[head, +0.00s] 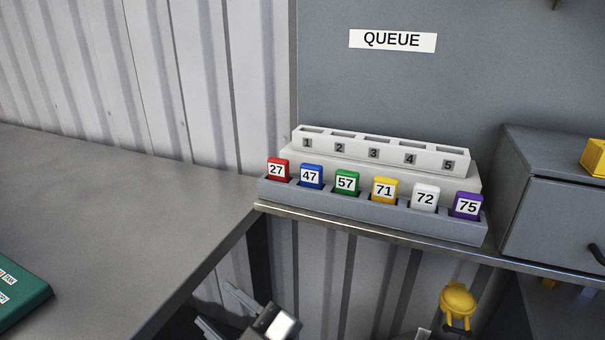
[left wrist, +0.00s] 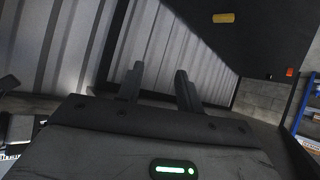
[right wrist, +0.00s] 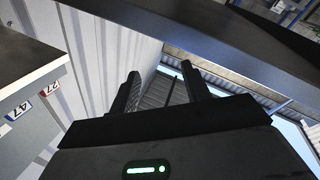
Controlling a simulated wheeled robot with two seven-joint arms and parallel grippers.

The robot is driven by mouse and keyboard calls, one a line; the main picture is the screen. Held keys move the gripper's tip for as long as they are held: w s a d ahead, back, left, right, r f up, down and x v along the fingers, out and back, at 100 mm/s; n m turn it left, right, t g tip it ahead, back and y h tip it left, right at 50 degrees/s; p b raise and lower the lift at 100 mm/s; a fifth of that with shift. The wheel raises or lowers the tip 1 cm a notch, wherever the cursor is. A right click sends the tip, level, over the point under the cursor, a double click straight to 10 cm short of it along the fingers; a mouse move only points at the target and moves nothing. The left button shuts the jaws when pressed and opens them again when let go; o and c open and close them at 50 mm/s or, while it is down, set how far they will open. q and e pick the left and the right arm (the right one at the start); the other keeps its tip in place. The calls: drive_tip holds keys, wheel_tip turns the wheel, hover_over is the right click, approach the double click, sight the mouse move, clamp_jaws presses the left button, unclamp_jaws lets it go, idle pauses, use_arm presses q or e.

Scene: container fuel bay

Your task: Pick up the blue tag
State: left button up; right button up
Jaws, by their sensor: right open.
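The blue tag (head: 311,177), marked 47, stands upright in the front grey rack (head: 370,212), between the red tag (head: 277,169) and the green tag (head: 346,182). In the right wrist view the blue tag (right wrist: 19,110) shows at the left edge. My right gripper (head: 213,303) is open and empty, below the shelf and to the lower left of the rack, apart from the tag. Its spread fingers also show in the right wrist view (right wrist: 161,70). My left gripper (left wrist: 156,70) is open and empty in the left wrist view and is not seen in the head view.
Yellow, white and purple tags fill the rack's right part. Behind it is a white block (head: 375,150) with numbered slots. A grey cabinet (head: 550,215) stands right. The left counter (head: 110,200) is mostly bare, with a green board (head: 22,295) at its edge.

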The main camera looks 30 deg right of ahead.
drive_tip(key=s+a+r+n+g+y, duration=0.1)
drive_tip(key=a+r+n+g+y, duration=0.1)
drive_tip(key=a+r+n+y, duration=0.35)
drive_tip(key=a+r+n+g+y, duration=0.25)
drive_tip(key=r+n+y, duration=0.35)
drive_tip(key=r+n, duration=0.35)
drive_tip(key=s+a+r+n+g, duration=0.2)
drive_tip(key=s+a+n+g, duration=0.2)
drive_tip(key=n+g, duration=0.75)
drive_tip(key=s+a+r+n+g, duration=0.3)
drive_tip(key=s+n+g, duration=0.35)
drive_tip(key=n, duration=0.75)
drive_tip(key=n+t+h+p, duration=0.2)
drive_tip(key=n+t+h, duration=0.8)
drive_tip(key=h, duration=1.5)
approach(311, 165)
drive_tip(key=shift+n+g+y, duration=0.25)
drive_tip(key=shift+n+g, duration=0.2)
drive_tip(key=shift+w+x, duration=0.15)
drive_tip(key=shift+x, duration=2.05)
drive_tip(key=shift+w+x, duration=0.1)
drive_tip(key=shift+x, duration=2.05)
drive_tip(key=shift+d+r, duration=0.15)
drive_tip(key=shift+r, duration=0.05)
drive_tip(key=c, duration=0.7)
